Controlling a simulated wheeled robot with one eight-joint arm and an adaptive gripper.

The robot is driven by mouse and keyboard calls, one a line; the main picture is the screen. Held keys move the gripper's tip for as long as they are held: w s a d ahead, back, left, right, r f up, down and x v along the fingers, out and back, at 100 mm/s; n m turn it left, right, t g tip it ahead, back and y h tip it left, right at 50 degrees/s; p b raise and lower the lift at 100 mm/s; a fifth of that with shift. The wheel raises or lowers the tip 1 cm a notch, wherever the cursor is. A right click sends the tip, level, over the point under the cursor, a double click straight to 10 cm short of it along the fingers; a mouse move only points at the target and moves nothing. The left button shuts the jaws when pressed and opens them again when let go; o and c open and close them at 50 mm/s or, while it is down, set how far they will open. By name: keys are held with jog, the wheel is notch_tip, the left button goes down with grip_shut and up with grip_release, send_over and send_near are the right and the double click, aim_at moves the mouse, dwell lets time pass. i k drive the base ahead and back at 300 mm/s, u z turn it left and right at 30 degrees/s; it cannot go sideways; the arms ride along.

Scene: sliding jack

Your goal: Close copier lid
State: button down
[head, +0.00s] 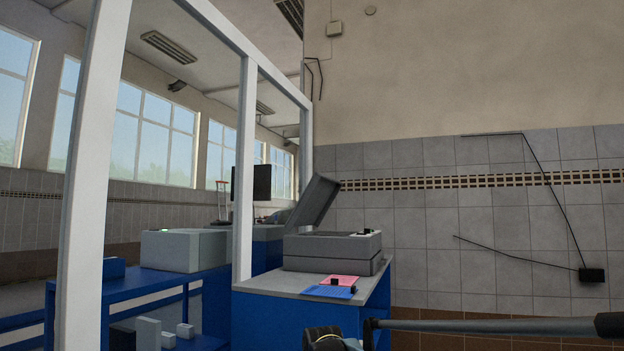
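The grey copier (333,251) stands on a blue cabinet with a light grey top, right of the centre post. Its dark grey lid (315,203) is open, tilted steeply upward from the left side of the body and leaning right at its top. My gripper (325,339) shows only as a dark piece cut off by the bottom edge, in front of and below the copier, apart from it. Its fingers cannot be made out. I see nothing held.
A pink sheet (340,281) and a blue sheet (328,292) with small dark items lie before the copier on the cabinet top (285,284). White posts (245,170) stand at left. Another grey box (184,250) sits on a blue bench. A tiled wall (480,225) closes the right.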

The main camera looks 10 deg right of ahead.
aim_at(321, 192)
jog(key=u, duration=0.05)
jog(key=i, duration=1)
jog(key=z, duration=0.05)
